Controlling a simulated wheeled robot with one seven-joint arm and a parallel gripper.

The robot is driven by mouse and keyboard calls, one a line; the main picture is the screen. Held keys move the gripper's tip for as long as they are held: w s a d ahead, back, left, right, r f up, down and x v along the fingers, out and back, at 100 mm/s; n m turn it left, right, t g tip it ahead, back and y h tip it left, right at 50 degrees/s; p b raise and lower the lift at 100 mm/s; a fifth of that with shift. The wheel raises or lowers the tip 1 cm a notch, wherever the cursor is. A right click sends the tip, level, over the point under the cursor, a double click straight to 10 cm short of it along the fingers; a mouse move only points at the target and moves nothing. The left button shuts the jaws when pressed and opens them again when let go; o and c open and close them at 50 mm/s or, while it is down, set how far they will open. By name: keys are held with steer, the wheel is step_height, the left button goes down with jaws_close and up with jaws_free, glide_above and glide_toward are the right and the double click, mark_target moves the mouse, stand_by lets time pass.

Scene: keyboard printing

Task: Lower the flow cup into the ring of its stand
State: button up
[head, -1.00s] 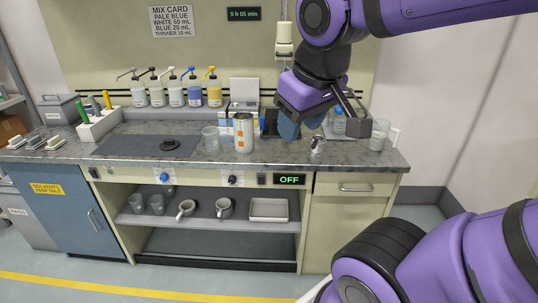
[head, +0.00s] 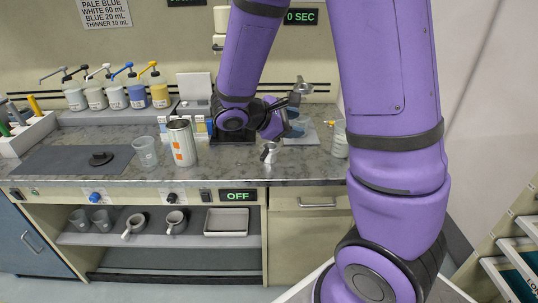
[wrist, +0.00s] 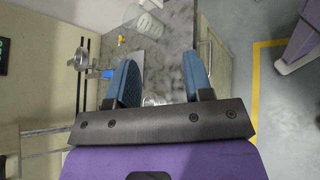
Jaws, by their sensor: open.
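A small shiny metal cup, which looks like the flow cup (head: 269,152), stands on the counter near its front edge. A metal ring or dish (head: 302,88), seemingly the stand's ring, shows above and behind my gripper; its post is mostly hidden. In the wrist view a similar metal ring (wrist: 78,60) is at the left, outside my fingers. My gripper (head: 285,128) is above the back of the counter, its blue fingers apart. In the wrist view my gripper (wrist: 160,62) is open and empty; a bit of shiny metal (wrist: 153,100), probably the cup, shows beyond between the fingers.
A metal can (head: 181,143) with orange marks and a clear beaker (head: 146,152) stand left of the cup. A clear beaker (head: 340,140) stands to the right, partly behind my arm. Pump bottles (head: 115,93) line the back. Bare counter surrounds the cup.

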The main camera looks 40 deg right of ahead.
steer(key=w+a+f+n+t+h, duration=0.1)
steer(key=w+f+n+t+h, duration=0.35)
steer(key=w+f+n, duration=0.45)
steer(key=n+t+y, duration=0.3)
steer(key=n+t, duration=0.4)
steer(key=t, duration=0.1)
glide_toward(265, 152)
steer(key=shift+x, duration=5)
jaws_close()
